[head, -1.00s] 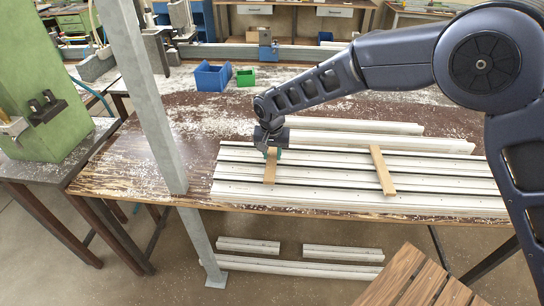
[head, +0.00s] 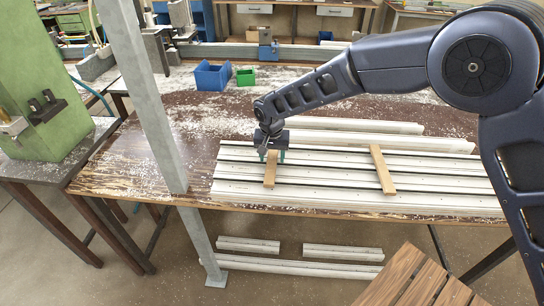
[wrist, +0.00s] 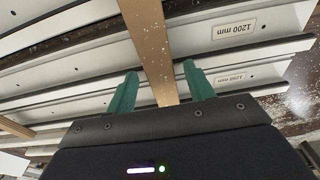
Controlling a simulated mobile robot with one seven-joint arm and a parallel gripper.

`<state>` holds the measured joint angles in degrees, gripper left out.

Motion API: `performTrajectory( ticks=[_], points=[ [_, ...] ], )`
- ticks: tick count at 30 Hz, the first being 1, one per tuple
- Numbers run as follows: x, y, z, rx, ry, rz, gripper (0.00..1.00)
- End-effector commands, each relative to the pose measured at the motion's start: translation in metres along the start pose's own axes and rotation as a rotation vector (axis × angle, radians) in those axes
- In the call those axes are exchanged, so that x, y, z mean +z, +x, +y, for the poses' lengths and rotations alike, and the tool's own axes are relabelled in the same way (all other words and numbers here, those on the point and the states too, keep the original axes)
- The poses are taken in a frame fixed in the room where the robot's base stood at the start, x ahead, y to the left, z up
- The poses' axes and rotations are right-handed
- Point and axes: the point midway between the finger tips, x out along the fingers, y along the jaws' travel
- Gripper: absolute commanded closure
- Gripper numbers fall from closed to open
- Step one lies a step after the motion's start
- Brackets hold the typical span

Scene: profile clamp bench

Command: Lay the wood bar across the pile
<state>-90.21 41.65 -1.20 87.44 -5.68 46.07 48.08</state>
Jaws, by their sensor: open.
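A wood bar (head: 270,172) lies across the pile of white profiles (head: 325,185) near its left end. A second wood bar (head: 383,170) lies across the pile further right, roughly parallel. My gripper (head: 272,157) is over the far end of the left bar, its green fingers spread apart. In the wrist view my open gripper (wrist: 158,75) has one finger on each side of the wood bar (wrist: 147,35), with gaps between. Whether a fingertip touches the pile is unclear.
More white profiles (head: 360,125) lie behind the pile. A blue bin (head: 213,77) and a green bin (head: 245,77) stand at the back. A grey post (head: 150,110) rises left of the pile. The table's left part is clear apart from shavings.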

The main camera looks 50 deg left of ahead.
Motion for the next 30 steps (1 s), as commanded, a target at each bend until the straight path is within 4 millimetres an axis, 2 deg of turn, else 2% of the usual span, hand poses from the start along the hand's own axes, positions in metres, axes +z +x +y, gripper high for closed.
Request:
performTrajectory(
  ticks=[5, 12, 18, 24, 30],
  points=[
    [-0.001, -0.024, -0.001, -0.003, 0.000, 0.002, 0.47],
    [-0.001, -0.070, -0.001, -0.003, 0.001, 0.002, 0.47],
    [-0.001, -0.102, 0.000, -0.002, 0.001, 0.002, 0.47],
    [0.000, -0.117, 0.000, -0.001, 0.000, 0.001, 0.47],
    [0.000, -0.120, 0.000, 0.000, 0.000, 0.000, 0.47]
  ],
)
